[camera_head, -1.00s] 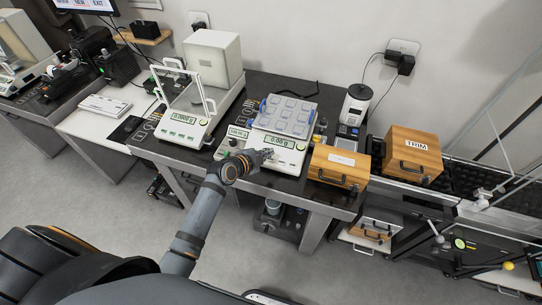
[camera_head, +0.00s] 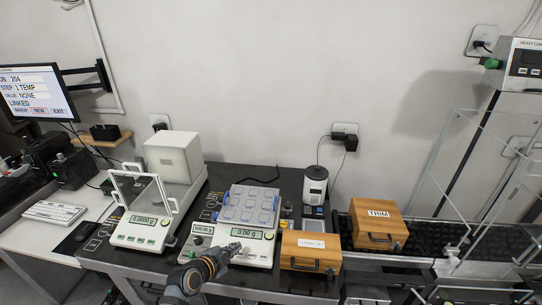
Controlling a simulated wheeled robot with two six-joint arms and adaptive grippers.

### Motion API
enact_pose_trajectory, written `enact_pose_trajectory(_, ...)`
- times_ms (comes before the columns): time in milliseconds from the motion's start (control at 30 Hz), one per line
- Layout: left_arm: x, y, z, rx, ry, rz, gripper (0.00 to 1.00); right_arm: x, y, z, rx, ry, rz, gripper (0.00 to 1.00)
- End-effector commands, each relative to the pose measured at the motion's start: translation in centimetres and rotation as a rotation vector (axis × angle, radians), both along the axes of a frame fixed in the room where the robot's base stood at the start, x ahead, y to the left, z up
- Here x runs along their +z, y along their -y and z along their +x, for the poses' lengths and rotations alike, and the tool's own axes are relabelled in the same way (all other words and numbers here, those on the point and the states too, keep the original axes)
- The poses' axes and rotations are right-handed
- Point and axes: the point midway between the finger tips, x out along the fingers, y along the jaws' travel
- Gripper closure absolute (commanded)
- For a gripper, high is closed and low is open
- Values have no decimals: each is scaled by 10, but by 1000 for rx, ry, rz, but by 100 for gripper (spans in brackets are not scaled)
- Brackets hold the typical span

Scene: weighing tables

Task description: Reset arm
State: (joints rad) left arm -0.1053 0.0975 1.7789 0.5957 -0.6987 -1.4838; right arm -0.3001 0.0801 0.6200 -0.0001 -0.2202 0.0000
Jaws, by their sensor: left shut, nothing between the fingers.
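My left gripper (camera_head: 231,249) is shut and empty. It is over the front of the white bench scale (camera_head: 258,251), just left of its keys and below its display, which reads 0.00 g. I cannot tell whether the fingertips touch the scale. The scale's pan (camera_head: 249,206) carries a grid of square pale plates. My left arm (camera_head: 180,288) comes up from the bottom edge. My right gripper is out of view.
A balance with a glass shield (camera_head: 143,225) stands to the left. A wooden box (camera_head: 310,252) sits right of the scale, and a wooden TRIM box (camera_head: 378,224) farther right. A monitor (camera_head: 37,92) and keyboard (camera_head: 55,212) are at the left. A clear-walled frame (camera_head: 480,190) stands at the right.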

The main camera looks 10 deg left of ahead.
Motion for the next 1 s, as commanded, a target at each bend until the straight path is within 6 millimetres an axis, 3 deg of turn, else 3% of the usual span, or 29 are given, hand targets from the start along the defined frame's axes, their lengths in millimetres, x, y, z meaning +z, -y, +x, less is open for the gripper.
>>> enact_pose_trajectory(67,-4,1,-16,18,-61,-29,100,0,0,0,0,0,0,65)
enact_pose_trajectory(167,-13,-1,-57,103,-234,-102,100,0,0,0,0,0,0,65)
enact_pose_trajectory(300,-19,-13,-116,305,-462,-188,100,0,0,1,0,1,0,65)
enact_pose_trajectory(400,-18,-24,-149,451,-567,-227,100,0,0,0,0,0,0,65)
enact_pose_trajectory(800,6,-68,-253,1027,-766,-344,100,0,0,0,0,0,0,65)
enact_pose_trajectory(833,4,-70,-256,1058,-772,-350,100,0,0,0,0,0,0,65)
enact_pose_trajectory(1000,-49,-74,-243,1059,-790,-341,100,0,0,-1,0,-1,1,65)
